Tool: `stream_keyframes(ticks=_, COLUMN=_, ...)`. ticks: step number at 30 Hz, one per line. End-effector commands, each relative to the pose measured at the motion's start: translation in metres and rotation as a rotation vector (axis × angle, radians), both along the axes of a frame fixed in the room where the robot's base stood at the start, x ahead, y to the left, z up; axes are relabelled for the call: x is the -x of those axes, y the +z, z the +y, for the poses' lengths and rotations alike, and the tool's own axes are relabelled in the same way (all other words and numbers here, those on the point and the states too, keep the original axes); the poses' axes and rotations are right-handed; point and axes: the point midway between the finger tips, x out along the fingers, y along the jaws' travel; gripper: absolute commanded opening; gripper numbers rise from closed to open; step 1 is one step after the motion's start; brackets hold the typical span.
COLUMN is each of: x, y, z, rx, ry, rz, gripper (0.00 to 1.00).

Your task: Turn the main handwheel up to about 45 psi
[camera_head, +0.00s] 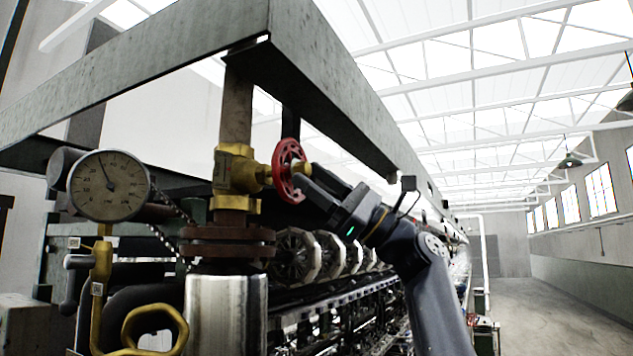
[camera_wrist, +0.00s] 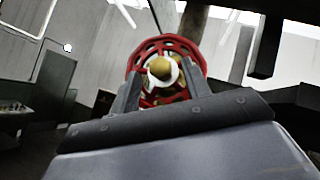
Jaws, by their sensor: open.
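The red main handwheel (camera_head: 281,163) sits on the right side of a brass valve (camera_head: 236,172) on a vertical pipe. My gripper (camera_head: 304,184) is at the wheel's right face, its fingers reaching close to the rim. In the wrist view the red handwheel (camera_wrist: 165,43) with its brass hub stands ahead, and the open gripper (camera_wrist: 162,88) has one finger on each side of the wheel's lower part. I cannot tell whether the fingers touch it. The round pressure gauge (camera_head: 109,187) is at the left; its needle points up, slightly left of top. Its small numbers are hard to read.
A grey overhead beam (camera_head: 330,85) runs above the valve and arm. A rusty flange (camera_head: 228,242) and shiny metal cylinder (camera_head: 226,312) stand below the valve. Yellow pipework (camera_head: 101,290) is at lower left. Reeling machinery lies behind; open floor (camera_head: 560,285) is at right.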

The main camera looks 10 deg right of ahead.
Motion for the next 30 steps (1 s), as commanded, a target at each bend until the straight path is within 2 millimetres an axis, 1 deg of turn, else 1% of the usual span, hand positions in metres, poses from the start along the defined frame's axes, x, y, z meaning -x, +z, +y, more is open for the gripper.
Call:
stream_keyframes(ticks=4, x=0.000, y=-0.001, z=-0.001, rx=-0.001, ry=-0.001, rz=0.000, gripper=0.45)
stream_keyframes(ticks=8, x=0.001, y=-0.011, z=-0.011, rx=0.000, ry=-0.004, rz=0.001, gripper=0.45)
stream_keyframes(ticks=15, x=0.005, y=-0.042, z=-0.049, rx=-0.002, ry=-0.005, rz=0.002, gripper=0.45)
stream_keyframes(ticks=21, x=0.009, y=-0.060, z=-0.074, rx=-0.001, ry=-0.002, rz=0.001, gripper=0.45)
stream_keyframes(ticks=25, x=0.011, y=-0.066, z=-0.083, rx=0.001, ry=-0.001, rz=0.000, gripper=0.45)
stream_keyframes(ticks=30, x=0.011, y=-0.066, z=-0.085, rx=-0.001, ry=0.000, rz=0.000, gripper=0.45)
